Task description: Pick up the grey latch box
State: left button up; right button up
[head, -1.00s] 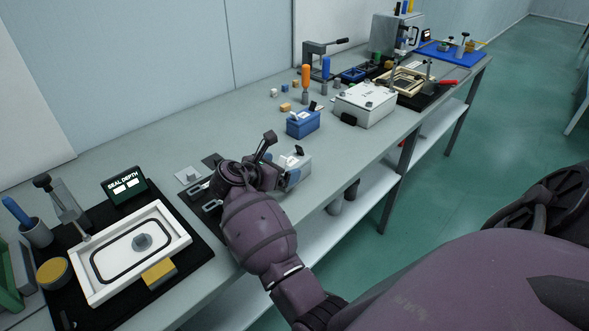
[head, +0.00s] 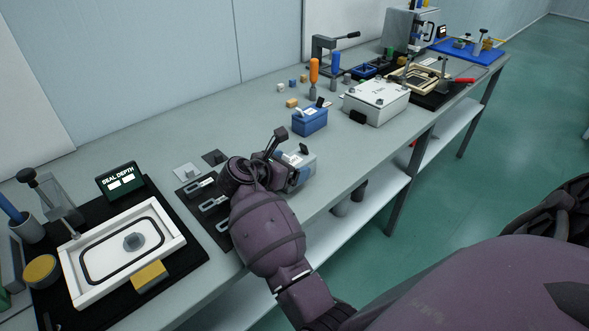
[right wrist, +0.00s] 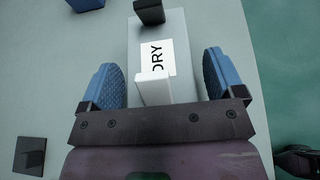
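The grey latch box (head: 302,159) sits on the bench beside a blue latch box, partly hidden by my right gripper (head: 293,176). In the right wrist view, the grey box (right wrist: 182,32) has a white label reading "DRY", a white raised piece and a black latch at its far end. My right gripper's blue padded fingers (right wrist: 165,82) stand on either side of the box, with a narrow gap visible beside it. The fingers look open around it. My left gripper is not in view.
The blue latch box (head: 310,121) stands just behind. A white lidded box (head: 376,103) is farther right. A black slotted mat (head: 214,211) lies left of the gripper, and a white framed tray (head: 165,222) is at lower left. The bench's front edge is close.

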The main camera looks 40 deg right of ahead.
jog(key=c, duration=1.1)
